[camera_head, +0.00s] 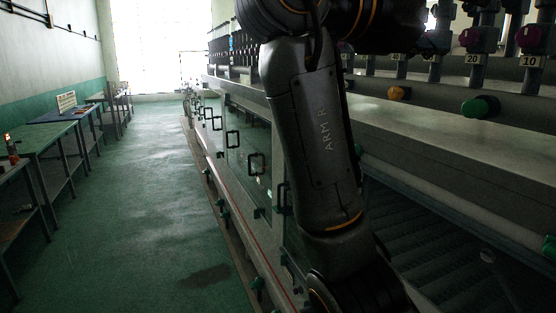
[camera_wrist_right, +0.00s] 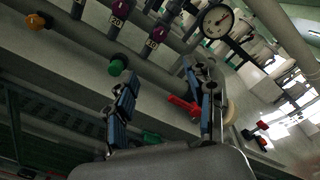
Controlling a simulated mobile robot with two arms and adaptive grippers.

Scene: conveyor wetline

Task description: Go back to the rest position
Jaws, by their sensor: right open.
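My right gripper (camera_wrist_right: 160,105) shows in the right wrist view with its two blue-padded fingers spread apart. It is open and nothing is between the fingers. Beyond it are a green knob (camera_wrist_right: 118,66), an orange knob (camera_wrist_right: 37,22) and a red handle (camera_wrist_right: 184,106). In the head view my right arm crosses the middle of the picture in front of the machine line, and its gripper is out of view. My left gripper is not in view.
The machine line (camera_head: 440,125) fills the right side, with a green knob (camera_head: 481,107) and an orange knob (camera_head: 399,93). A pressure gauge (camera_wrist_right: 217,20) is near the right gripper. Green tables (camera_head: 48,133) line the left wall. The aisle floor (camera_head: 150,190) between is clear.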

